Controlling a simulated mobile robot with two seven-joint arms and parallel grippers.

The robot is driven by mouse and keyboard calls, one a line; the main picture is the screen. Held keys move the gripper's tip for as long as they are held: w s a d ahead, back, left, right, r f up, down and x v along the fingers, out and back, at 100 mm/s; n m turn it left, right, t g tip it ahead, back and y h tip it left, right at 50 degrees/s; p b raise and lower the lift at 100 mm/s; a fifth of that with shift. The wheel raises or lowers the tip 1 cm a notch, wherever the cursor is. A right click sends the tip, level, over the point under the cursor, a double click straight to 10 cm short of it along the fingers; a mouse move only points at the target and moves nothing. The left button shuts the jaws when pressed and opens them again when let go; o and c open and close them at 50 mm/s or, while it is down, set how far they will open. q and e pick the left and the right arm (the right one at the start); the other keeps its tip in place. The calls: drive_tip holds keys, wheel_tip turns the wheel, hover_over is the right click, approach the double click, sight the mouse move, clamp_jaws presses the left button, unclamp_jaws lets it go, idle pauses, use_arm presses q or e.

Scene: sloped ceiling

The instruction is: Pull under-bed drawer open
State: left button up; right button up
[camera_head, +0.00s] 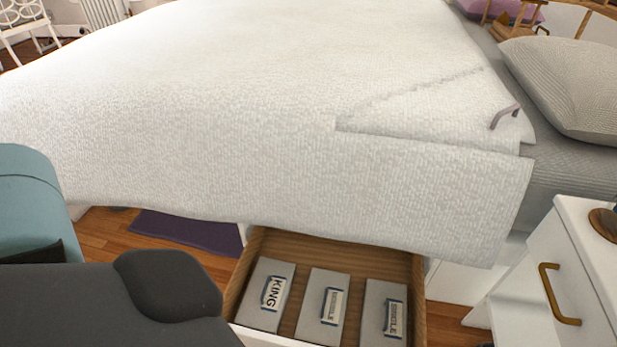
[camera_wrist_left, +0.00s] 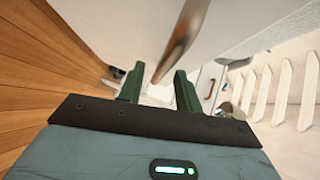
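The under-bed drawer (camera_head: 252,275) stands open below the bed's edge in the head view, with its wooden inside showing. Three grey packages with labels lie in it, one marked KING. Its front is at or beyond the lower picture edge. In the left wrist view, my left gripper (camera_wrist_left: 158,88) has its two green fingers apart. A brownish metal handle bar (camera_wrist_left: 185,38) on a white front slants down, its lower end in line with the gap between the fingers. I cannot tell whether it touches them. My right gripper is in neither view.
The bed with its white cover (camera_head: 270,120) fills the middle. A white nightstand (camera_head: 540,285) with a brass handle stands close on the right. A purple mat (camera_head: 190,229) lies on the wooden floor left of the drawer. My own arm covers the lower left.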

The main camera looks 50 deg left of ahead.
use_arm(q)
drive_tip(key=v, duration=0.5)
drive_tip(key=shift+s+p, duration=0.15)
drive_tip(key=shift+p, duration=0.15)
